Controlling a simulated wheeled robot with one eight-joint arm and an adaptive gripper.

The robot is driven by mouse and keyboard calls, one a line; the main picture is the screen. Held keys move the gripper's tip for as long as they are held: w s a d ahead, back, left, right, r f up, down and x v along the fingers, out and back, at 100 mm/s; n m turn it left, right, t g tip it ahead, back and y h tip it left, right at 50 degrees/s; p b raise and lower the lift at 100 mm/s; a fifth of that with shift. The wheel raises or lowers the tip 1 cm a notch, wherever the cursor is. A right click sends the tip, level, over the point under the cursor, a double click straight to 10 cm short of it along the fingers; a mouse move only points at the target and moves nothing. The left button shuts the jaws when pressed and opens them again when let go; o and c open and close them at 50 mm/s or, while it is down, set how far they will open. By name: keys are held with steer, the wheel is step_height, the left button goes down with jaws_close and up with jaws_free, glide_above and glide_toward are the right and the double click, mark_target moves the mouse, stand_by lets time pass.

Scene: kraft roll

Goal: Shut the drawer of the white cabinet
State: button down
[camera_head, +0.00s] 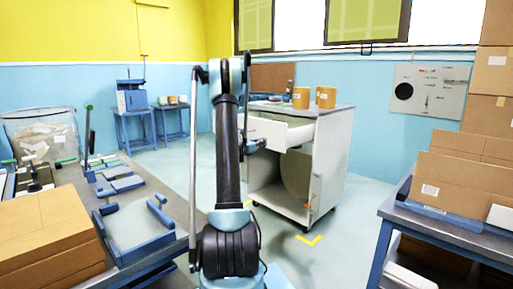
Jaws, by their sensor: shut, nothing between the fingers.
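The white cabinet (331,160) stands in the middle of the room with a grey top. Its white drawer (298,134) sits just under the top and is pulled part way out. The drawer front faces the left and toward me. My gripper (262,143) is small in the view, close to the drawer front at its lower left. It is shut with nothing in it. My own arm hides part of the area left of the drawer. I cannot tell whether the gripper touches the drawer front.
Two brown tubs (301,97) stand on the cabinet top. Below the drawer is an open compartment with a large round brown roll (296,172). A workbench (172,183) is at left, a table with cardboard boxes (456,181) at right. Floor is clear before the cabinet.

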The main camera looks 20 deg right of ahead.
mark_target(271, 139)
steer(key=shift+x, duration=2.3)
